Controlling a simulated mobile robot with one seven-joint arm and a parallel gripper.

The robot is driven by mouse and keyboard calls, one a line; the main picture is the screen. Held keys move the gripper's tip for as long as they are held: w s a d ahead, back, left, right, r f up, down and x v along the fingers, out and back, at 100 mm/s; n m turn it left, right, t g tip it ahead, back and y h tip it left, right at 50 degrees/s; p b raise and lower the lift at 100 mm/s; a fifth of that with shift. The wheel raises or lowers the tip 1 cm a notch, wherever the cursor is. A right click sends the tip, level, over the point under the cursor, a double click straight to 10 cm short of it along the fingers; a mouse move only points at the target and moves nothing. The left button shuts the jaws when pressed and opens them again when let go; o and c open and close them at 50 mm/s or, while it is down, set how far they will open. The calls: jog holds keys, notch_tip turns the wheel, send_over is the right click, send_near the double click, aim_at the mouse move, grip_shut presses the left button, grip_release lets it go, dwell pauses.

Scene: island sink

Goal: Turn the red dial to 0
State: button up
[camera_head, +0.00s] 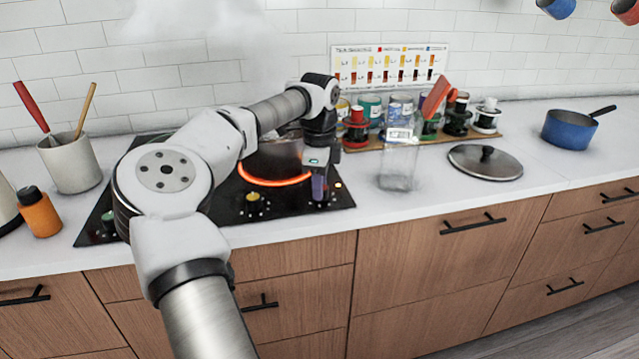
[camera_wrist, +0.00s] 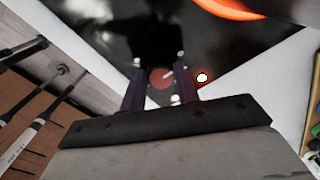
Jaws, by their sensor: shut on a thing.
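The red dial (camera_wrist: 161,78) is on the black cooktop (camera_wrist: 110,20) in the wrist view. It has a pale pointer mark slanting toward the upper right. My gripper (camera_wrist: 160,82) is around it, with one dark purple finger on each side, shut on the dial. In the head view my gripper (camera_head: 320,188) points down at the right front of the cooktop and hides the red dial. A small light (camera_wrist: 202,77) glows just right of the dial. I cannot read any numbers around the dial.
A burner ring (camera_head: 262,182) glows orange behind my gripper. A yellow dial (camera_head: 253,200) and a green dial (camera_head: 108,222) are farther left. A clear container (camera_head: 398,172), a lid (camera_head: 485,162) and a blue pot (camera_head: 570,130) stand to the right.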

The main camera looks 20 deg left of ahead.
jog(key=o, duration=1)
jog(key=shift+r, duration=0.1)
jog(key=r, duration=1.3)
jog(key=shift+s+d+r, duration=0.1)
jog(key=shift+s+r, duration=0.2)
jog(key=shift+r, duration=0.05)
